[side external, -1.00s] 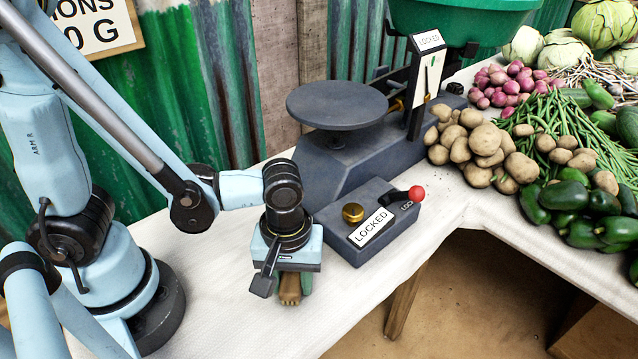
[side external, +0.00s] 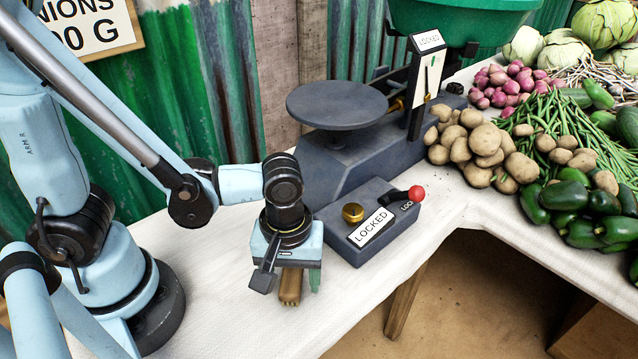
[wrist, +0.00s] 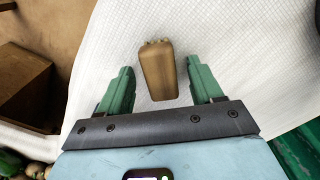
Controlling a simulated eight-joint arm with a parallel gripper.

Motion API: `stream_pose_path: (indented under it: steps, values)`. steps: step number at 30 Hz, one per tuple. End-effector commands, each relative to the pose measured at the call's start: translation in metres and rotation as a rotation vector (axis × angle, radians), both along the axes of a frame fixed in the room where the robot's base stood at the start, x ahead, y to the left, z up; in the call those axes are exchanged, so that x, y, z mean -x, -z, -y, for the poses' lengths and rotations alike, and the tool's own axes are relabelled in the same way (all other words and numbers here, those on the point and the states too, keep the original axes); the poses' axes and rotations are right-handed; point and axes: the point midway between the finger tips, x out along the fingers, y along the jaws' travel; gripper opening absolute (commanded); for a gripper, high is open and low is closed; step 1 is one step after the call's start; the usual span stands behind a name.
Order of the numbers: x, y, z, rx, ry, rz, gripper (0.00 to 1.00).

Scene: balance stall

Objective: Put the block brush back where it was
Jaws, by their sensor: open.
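The block brush (side external: 290,287) is a brown wooden block lying on the white cloth near the table's front edge. It also shows in the wrist view (wrist: 158,72), with a little pale bristle at its far end. My gripper (wrist: 158,85) is open, its two green fingers on either side of the brush with a gap on both sides. In the side view my gripper (side external: 290,280) is low over the brush and hides part of it.
A grey box (side external: 372,225) marked LOCKED, with a brass knob and a red-tipped lever, stands right of my gripper. Behind it is the scale with a round pan (side external: 337,103). Potatoes (side external: 480,150) and other vegetables fill the right. Cloth left of the gripper is clear.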

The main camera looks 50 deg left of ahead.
Motion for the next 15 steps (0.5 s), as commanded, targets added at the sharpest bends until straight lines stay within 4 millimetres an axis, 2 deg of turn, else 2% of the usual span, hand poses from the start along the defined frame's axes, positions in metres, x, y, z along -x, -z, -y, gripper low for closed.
stream_pose_path:
  steps: [15]
  values:
    - [0.001, -0.054, -0.001, 0.0, 0.0, 0.0, 0.66]
